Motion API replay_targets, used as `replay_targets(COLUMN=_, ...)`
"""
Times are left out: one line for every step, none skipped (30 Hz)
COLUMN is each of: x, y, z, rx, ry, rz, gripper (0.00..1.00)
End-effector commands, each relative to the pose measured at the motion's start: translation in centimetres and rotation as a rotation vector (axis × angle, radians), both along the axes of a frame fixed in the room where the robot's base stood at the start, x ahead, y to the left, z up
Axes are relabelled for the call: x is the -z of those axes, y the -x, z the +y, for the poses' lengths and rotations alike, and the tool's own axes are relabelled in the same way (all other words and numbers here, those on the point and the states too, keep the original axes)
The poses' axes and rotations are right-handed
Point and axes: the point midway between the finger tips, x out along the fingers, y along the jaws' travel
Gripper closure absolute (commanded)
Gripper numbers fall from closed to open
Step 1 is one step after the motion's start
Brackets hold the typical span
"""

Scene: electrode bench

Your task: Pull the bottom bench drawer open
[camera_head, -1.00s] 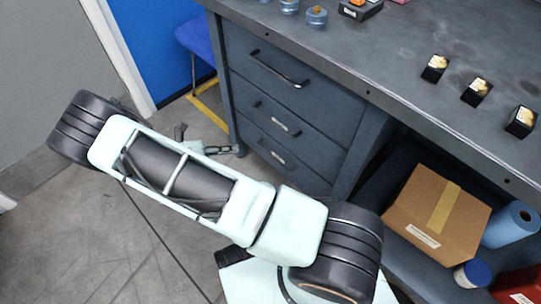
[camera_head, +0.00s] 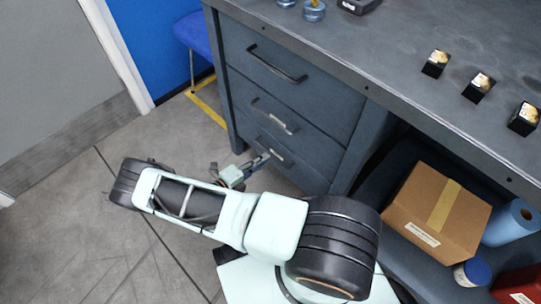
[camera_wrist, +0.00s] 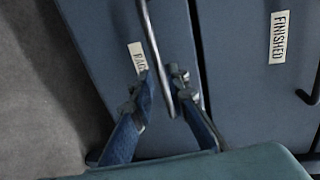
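The bottom drawer (camera_head: 300,172) is the lowest of three dark blue-grey drawers under the bench and looks shut, flush with the cabinet. Its metal bar handle (camera_head: 279,153) is partly hidden by my gripper (camera_head: 262,160), which is low in front of it. In the wrist view the handle (camera_wrist: 153,42) runs between the two fingers of my gripper (camera_wrist: 162,80). The fingers are apart, one on each side of the bar. I cannot tell whether either finger touches it. A partly hidden label (camera_wrist: 138,57) beginning "RAG" is on the drawer front.
The middle drawer (camera_head: 252,98) and top drawer (camera_head: 325,100) above are shut. A cardboard box (camera_head: 420,215) and blue roll (camera_head: 512,222) sit on the shelf at right. A blue chair (camera_head: 195,35) stands behind the bench. Floor at left is clear.

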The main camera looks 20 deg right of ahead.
Motion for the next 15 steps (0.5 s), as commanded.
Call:
replay_targets(x=0.4, y=-0.3, z=-1.0, rx=0.002, ry=0.001, rz=0.0, gripper=0.85)
replay_targets(x=0.5, y=-0.6, z=-1.5, rx=0.002, ry=0.002, rz=-0.001, gripper=0.85)
replay_targets(x=0.6, y=-0.8, z=-2.0, rx=0.002, ry=-0.001, rz=-0.001, gripper=0.85)
replay_targets(x=0.7, y=-0.9, z=-2.4, rx=0.002, ry=-0.001, rz=-0.001, gripper=0.85)
replay_targets(x=0.7, y=-1.1, z=-2.7, rx=0.003, ry=-0.001, rz=-0.002, gripper=0.85)
replay_targets(x=0.8, y=-1.3, z=-3.2, rx=0.003, ry=-0.001, rz=-0.002, gripper=0.85)
replay_targets(x=0.9, y=-1.4, z=-3.5, rx=0.002, ry=-0.001, rz=-0.003, gripper=0.85)
replay_targets(x=0.9, y=-1.5, z=-3.7, rx=0.002, ry=-0.002, rz=-0.002, gripper=0.85)
replay_targets(x=1.0, y=-1.6, z=-3.9, rx=0.001, ry=-0.002, rz=-0.001, gripper=0.85)
replay_targets(x=1.0, y=-1.7, z=-4.1, rx=0.001, ry=-0.002, rz=-0.001, gripper=0.85)
replay_targets(x=1.0, y=-1.7, z=-4.2, rx=0.0, ry=-0.002, rz=-0.001, gripper=0.85)
replay_targets(x=1.0, y=-1.8, z=-4.3, rx=0.0, ry=-0.002, rz=-0.001, gripper=0.85)
replay_targets(x=1.0, y=-1.8, z=-4.3, rx=0.0, ry=-0.002, rz=-0.001, gripper=0.85)
replay_targets(x=1.0, y=-1.8, z=-4.3, rx=0.0, ry=-0.002, rz=-0.001, gripper=0.85)
replay_targets(x=1.0, y=-1.8, z=-4.4, rx=0.0, ry=-0.002, rz=-0.001, gripper=0.85)
